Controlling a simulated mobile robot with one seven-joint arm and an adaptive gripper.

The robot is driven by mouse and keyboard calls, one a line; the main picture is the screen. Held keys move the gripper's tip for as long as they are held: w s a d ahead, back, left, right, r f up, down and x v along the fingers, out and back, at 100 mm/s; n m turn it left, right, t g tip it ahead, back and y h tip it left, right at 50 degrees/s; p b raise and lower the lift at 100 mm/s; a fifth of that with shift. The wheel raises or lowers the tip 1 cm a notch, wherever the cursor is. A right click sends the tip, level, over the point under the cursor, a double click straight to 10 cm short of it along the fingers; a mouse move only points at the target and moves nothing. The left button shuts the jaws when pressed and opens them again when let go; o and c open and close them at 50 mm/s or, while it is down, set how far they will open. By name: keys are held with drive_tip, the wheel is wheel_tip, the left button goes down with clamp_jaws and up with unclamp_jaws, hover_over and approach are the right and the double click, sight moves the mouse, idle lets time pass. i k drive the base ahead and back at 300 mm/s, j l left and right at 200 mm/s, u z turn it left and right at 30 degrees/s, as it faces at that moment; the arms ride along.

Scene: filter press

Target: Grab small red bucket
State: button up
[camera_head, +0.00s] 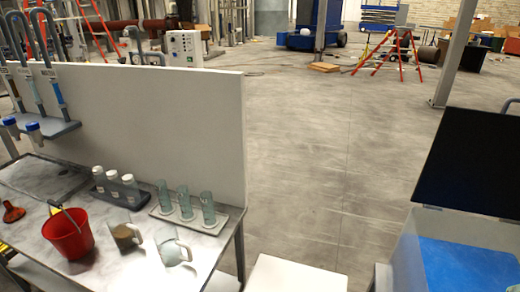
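The small red bucket (68,236) stands upright on the grey metal table (110,270) at the lower left of the head view.
Right of the bucket stand two jugs (125,236) (172,250). Behind are a dark rack of white-capped bottles (119,186) and a tray with glass cylinders (186,208). A red funnel (12,212) lies left. A white panel (140,120) backs the table. Open floor (310,180) lies right.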

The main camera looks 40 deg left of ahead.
sight(68, 231)
drive_tip(key=u, duration=2.9)
drive_tip(key=i+j+z, duration=0.1)
drive_tip(key=j, duration=0.25)
drive_tip(key=i+j, duration=0.25)
drive_tip(key=i+j+z, duration=0.15)
drive_tip(key=j, duration=0.35)
drive_tip(key=i+j, duration=0.15)
drive_tip(key=j, duration=0.2)
drive_tip(key=i+j+z, duration=0.35)
drive_tip(key=i+j, duration=0.3)
drive_tip(key=i+l+z, duration=0.1)
drive_tip(key=i+z, duration=0.15)
drive_tip(key=z, duration=0.15)
